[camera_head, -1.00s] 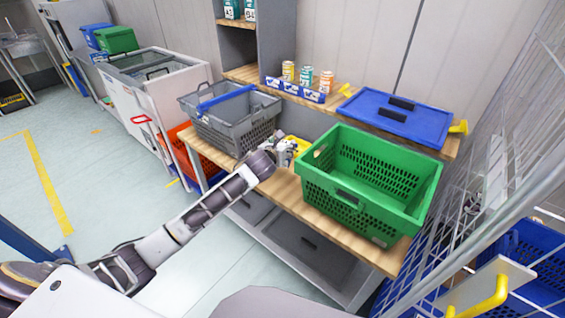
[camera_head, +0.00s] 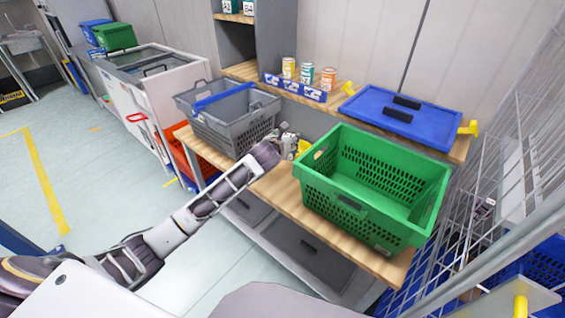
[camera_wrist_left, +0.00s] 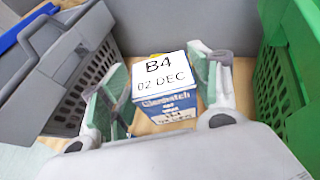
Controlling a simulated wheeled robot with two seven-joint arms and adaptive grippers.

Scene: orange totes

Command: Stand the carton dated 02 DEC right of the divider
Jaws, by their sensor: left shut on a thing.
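The carton (camera_wrist_left: 164,84) has a white top marked "B4" and "02 DEC" and a blue and white side. My left gripper (camera_head: 289,140) is shut on it, with green finger pads (camera_wrist_left: 158,97) on either side in the left wrist view. In the head view the gripper is over the wooden bench between the two crates, and the carton is too small and covered to make out. A blue strip (camera_head: 223,97) lies across the top of the grey crate (camera_head: 235,125); I cannot tell whether it is the divider. My right gripper is not in view.
The green crate (camera_head: 340,200) stands close right of my gripper and looks empty. A yellow object (camera_head: 303,147) is behind the gripper. Several cans (camera_head: 307,75) stand behind a blue-and-white strip on the shelf, beside a blue lid (camera_head: 400,120). A wire rack is at right.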

